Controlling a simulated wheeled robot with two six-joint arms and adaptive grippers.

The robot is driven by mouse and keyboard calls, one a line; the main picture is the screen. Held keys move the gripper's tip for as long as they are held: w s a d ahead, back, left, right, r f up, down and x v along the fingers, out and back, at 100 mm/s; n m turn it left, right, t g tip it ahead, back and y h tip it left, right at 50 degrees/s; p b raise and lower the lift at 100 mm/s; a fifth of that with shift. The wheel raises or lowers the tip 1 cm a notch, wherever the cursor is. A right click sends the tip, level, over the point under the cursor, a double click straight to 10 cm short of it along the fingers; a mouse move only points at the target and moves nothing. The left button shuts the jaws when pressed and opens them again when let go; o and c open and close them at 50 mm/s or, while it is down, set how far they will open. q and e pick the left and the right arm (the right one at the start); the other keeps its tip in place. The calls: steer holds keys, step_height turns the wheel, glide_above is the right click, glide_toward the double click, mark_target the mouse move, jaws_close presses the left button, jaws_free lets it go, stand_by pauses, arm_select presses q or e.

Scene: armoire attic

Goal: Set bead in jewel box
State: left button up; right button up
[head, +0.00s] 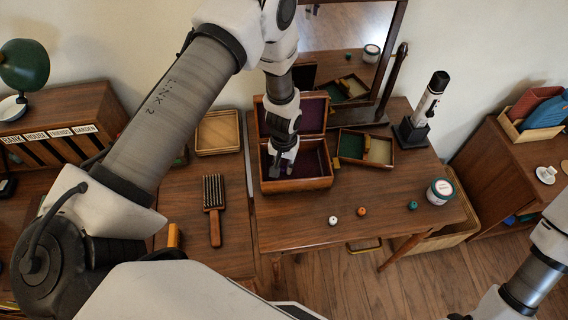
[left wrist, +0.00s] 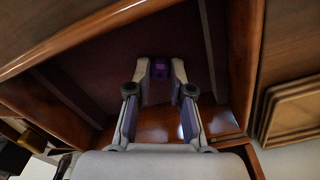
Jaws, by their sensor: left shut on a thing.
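The jewel box (head: 318,184) is a wooden chest with a dark purple lining, its lid (head: 314,113) raised at the back. It also shows in the left wrist view (left wrist: 75,42). My left gripper (head: 281,170) reaches down inside the left part of the box. In the left wrist view its fingertips (left wrist: 160,80) are shut on a small purple bead (left wrist: 161,68), just above the dark lining. The gripper hides the bead in the head view. A white bead (head: 333,220), an orange bead (head: 361,211) and a teal bead (head: 412,205) lie on the table in front.
A jar (head: 439,191) stands at the table's right. A shallow divided tray (head: 377,151) is right of the box, below a mirror (head: 338,50). A brush (head: 213,200) and stacked wooden trays (head: 218,132) lie left. The table's front middle is mostly clear.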

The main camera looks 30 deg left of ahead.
mark_target(284, 167)
arm_select(q)
steer(key=o, duration=0.6)
steer(key=shift+f, duration=0.1)
steer(key=shift+o, duration=1.1)
steer(key=shift+r, duration=0.3)
step_height(284, 167, up, 12)
steer(key=b, duration=0.2)
steer(key=shift+f, duration=0.15)
